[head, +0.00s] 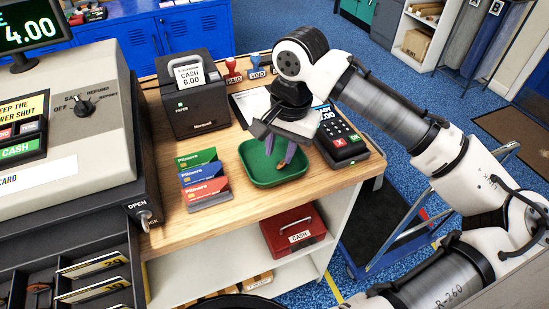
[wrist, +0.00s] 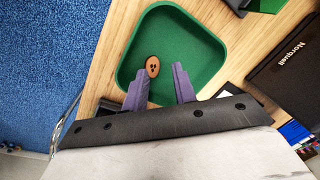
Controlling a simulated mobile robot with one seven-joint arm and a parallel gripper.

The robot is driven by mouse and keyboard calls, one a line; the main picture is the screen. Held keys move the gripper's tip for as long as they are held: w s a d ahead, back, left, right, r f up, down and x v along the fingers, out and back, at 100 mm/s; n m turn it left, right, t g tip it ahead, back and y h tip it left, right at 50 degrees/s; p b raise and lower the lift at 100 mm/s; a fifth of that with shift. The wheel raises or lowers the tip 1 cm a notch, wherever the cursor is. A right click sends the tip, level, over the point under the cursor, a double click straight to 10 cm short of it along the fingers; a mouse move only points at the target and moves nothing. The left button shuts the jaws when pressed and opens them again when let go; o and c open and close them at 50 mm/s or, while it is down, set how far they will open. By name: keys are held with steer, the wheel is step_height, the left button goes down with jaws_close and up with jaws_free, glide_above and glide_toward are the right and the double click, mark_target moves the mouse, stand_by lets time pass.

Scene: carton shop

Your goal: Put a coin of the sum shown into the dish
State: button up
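The green dish (head: 249,160) stands on the wooden counter, and it fills the upper middle of the wrist view (wrist: 215,58). A brown oval coin (wrist: 152,66) with dark marks lies in the dish, close to the tip of one finger; in the head view it is a small brown spot (head: 282,165). My gripper (head: 279,155) points down into the dish. Its two purple fingers stand apart with nothing between them in the wrist view (wrist: 161,78). The register display (head: 30,28) reads 4.00. A slip on the black printer (head: 195,107) reads CASH 6.00.
Several cards (head: 205,183) stand left of the dish. A card terminal (head: 343,143) is close on its right, its screen partly hidden by my arm. Stamps (head: 232,72) stand behind. The open till drawer (head: 75,245) is at lower left. A red cash box (head: 294,230) sits below the counter.

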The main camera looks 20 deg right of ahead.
mark_target(288, 170)
step_height(288, 170, up, 14)
steer(key=s+d, duration=0.1)
steer(key=shift+s+d+f+b, duration=0.15)
steer(key=shift+d+b, duration=0.05)
steer(key=shift+b, duration=0.25)
stand_by(0.5)
